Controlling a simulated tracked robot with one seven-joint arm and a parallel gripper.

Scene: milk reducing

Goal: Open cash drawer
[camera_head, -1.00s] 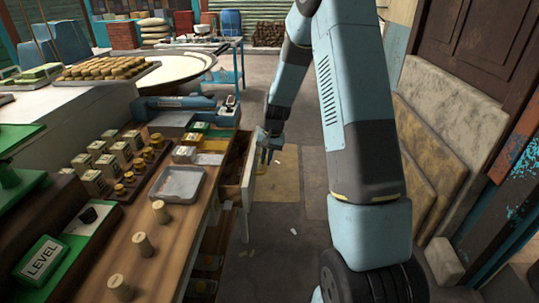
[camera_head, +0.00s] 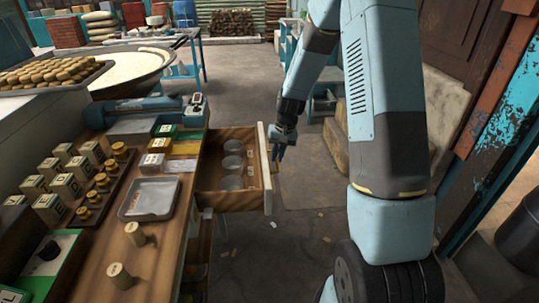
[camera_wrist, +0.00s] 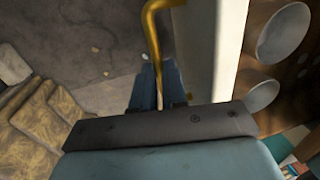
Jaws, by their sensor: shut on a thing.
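The wooden cash drawer (camera_head: 210,200) stands well out from the counter, with round grey shapes visible inside. Its pale front panel (camera_head: 264,168) faces right; the panel also shows in the wrist view (camera_wrist: 213,55). My gripper (camera_head: 283,148) is just right of that panel. In the wrist view, the blue fingers of my gripper (camera_wrist: 158,88) are shut on the curved brass drawer handle (camera_wrist: 153,25). The exact contact is partly hidden by the fingers and the dark gripper body.
The wooden counter (camera_head: 165,240) at left holds a metal tray (camera_head: 150,199), several labelled blocks and wooden pegs. Stone slabs (camera_head: 445,115) lean by the wall at right. The floor (camera_head: 300,235) right of the drawer is mostly clear, with small scraps.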

